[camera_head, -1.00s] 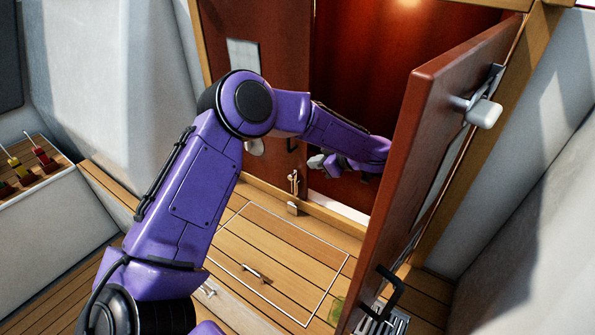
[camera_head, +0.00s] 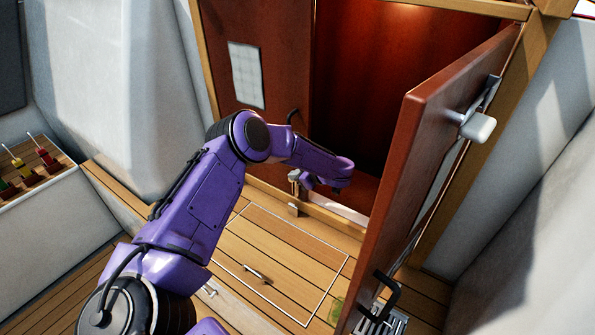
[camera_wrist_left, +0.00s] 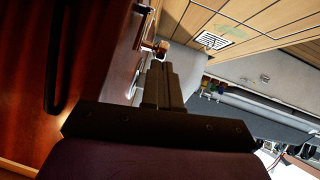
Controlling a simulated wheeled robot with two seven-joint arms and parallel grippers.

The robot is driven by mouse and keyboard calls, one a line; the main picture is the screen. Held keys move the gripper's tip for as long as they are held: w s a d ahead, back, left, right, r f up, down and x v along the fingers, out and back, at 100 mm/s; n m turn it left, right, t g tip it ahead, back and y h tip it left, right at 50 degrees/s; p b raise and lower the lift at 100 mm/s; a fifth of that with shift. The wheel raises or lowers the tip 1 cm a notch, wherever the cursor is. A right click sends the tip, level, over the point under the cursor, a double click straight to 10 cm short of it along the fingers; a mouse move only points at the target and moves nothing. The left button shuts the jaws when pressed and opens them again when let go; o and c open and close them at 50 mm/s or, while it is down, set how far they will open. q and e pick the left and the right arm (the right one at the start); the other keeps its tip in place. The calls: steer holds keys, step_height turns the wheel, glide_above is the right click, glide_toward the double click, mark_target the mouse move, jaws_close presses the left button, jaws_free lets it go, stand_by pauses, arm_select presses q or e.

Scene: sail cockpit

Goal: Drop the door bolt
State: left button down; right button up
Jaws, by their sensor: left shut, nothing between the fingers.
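The door bolt (camera_head: 294,177) is a small metal fitting low on the free edge of the closed left door leaf (camera_head: 262,45). A small block (camera_head: 294,210) sits below it at the sill. My left gripper (camera_head: 303,181) is at the bolt, partly hidden by its own wrist. In the left wrist view its dark fingers (camera_wrist_left: 158,75) are together and empty. Small metal and brown parts (camera_wrist_left: 160,46) of the bolt fitting show just beyond the tips. I cannot tell if they touch. My right gripper is not in view.
The right door leaf (camera_head: 425,150) stands open towards me, with a pale handle (camera_head: 478,126) and a black handle (camera_head: 380,292). A dark handle (camera_head: 293,117) is on the left leaf. The wooden floor hatch (camera_head: 275,265) in front is clear.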

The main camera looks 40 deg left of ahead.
arm_select(q)
step_height(320, 180, down, 5)
steer(key=b, duration=0.4)
steer(key=a+r+p+v, duration=0.1)
steer(key=r+p+v, duration=0.1)
steer(key=v, duration=1.1)
steer(key=shift+s+a+r+p, duration=0.25)
steer(key=shift+r+p, duration=0.15)
steer(key=shift+p, duration=0.15)
